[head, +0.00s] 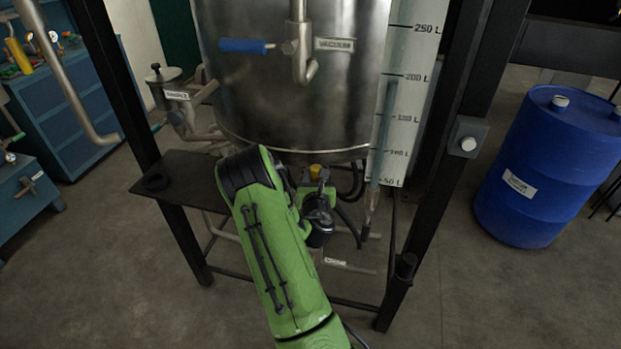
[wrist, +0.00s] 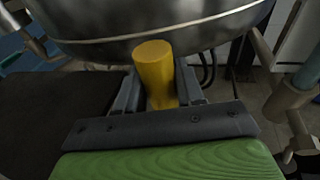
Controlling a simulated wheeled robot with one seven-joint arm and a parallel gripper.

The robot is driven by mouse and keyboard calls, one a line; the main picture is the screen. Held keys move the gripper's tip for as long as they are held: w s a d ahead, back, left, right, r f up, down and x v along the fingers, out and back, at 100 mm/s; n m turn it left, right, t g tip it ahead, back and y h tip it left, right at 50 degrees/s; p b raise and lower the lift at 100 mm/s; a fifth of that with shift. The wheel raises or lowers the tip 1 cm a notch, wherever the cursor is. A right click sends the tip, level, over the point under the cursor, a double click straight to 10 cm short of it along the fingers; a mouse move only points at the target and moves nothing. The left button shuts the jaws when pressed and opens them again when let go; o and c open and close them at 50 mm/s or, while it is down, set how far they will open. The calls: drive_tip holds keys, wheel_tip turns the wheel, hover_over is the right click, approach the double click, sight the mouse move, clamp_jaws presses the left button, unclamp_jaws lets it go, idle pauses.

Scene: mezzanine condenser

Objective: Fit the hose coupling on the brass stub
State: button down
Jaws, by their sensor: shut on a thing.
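My gripper (wrist: 158,92) is shut on a yellow cylinder (wrist: 153,68), which looks like the hose coupling. It stands upright between the two dark fingers, just in front of the steel vessel's rounded bottom. In the head view the yellow top (head: 316,171) shows at the end of my green arm, below the vessel. I cannot pick out the brass stub for certain in either view.
The steel vessel (head: 290,80) hangs in a dark frame (head: 125,85). A level scale (head: 398,110) and glass tube stand right of my gripper. Dark hoses (head: 350,200) loop beside it. A dark shelf (head: 180,172) lies left. A blue drum (head: 550,165) stands far right.

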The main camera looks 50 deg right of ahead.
wheel_tip(320, 180, down, 6)
drive_tip(key=b, duration=0.5)
drive_tip(key=shift+r, duration=0.1)
drive_tip(key=shift+f+b, duration=3.25)
drive_tip(key=shift+b, duration=0.05)
idle(1.0)
drive_tip(key=c, duration=0.6)
unclamp_jaws()
drive_tip(key=shift+a, duration=0.15)
